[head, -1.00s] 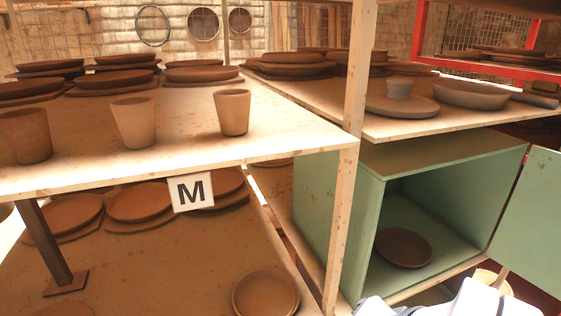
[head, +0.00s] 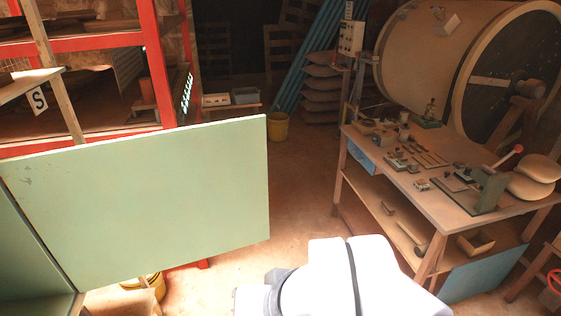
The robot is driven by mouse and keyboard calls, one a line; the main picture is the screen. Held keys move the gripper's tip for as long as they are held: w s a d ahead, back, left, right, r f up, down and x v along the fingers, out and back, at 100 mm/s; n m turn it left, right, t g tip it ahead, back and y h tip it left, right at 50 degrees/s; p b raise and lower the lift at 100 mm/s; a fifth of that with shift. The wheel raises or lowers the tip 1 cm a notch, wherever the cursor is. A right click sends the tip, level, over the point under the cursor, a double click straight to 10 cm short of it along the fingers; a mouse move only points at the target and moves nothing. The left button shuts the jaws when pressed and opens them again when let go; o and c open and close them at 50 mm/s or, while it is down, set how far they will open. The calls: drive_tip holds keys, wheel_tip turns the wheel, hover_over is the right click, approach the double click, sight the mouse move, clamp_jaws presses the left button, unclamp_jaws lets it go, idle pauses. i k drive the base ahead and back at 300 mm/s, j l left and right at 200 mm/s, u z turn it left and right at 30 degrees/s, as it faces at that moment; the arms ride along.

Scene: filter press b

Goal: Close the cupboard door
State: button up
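The cupboard door (head: 150,200) is a flat pale green panel in the left half of the head view. It stands wide open, swung out to the right of the cupboard. Only a strip of the green cupboard (head: 28,262) shows at the lower left edge; its inside is mostly out of the picture. A white part of my own arm shows at the bottom centre, to the right of the door and apart from it in the picture. My gripper's fingers are not in view.
A work table (head: 425,185) with tools stands at the right, before a large drum (head: 420,60). A red shelf frame (head: 158,70) stands behind the door. Bare floor (head: 300,215) lies between door and table.

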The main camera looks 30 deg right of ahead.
sight(111, 212)
drive_tip(key=i+l+z, duration=0.3)
drive_tip(key=i, duration=0.2)
drive_tip(key=i+l+z, duration=0.3)
drive_tip(key=i, duration=0.25)
drive_tip(key=i+l+z, duration=0.1)
drive_tip(key=i+z, duration=0.2)
drive_tip(key=i, duration=0.25)
drive_tip(key=i+u, duration=0.2)
drive_tip(key=u, duration=0.25)
drive_tip(key=i+u, duration=0.15)
drive_tip(key=u, duration=0.3)
drive_tip(key=i+l+u, duration=0.15)
drive_tip(key=u, duration=0.35)
drive_tip(key=i+l+u, duration=0.15)
drive_tip(key=u, duration=0.3)
drive_tip(key=i+l+u, duration=0.15)
drive_tip(key=u, duration=0.3)
drive_tip(key=l+u, duration=0.45)
drive_tip(key=i+u, duration=0.15)
drive_tip(key=u, duration=0.3)
drive_tip(key=i+u, duration=0.2)
drive_tip(key=u, duration=0.25)
drive_tip(key=i+l+u, duration=0.1)
drive_tip(key=u, duration=0.3)
drive_tip(key=i+l+u, duration=0.15)
drive_tip(key=u, duration=0.3)
drive_tip(key=i+l+u, duration=0.15)
drive_tip(key=u, duration=0.3)
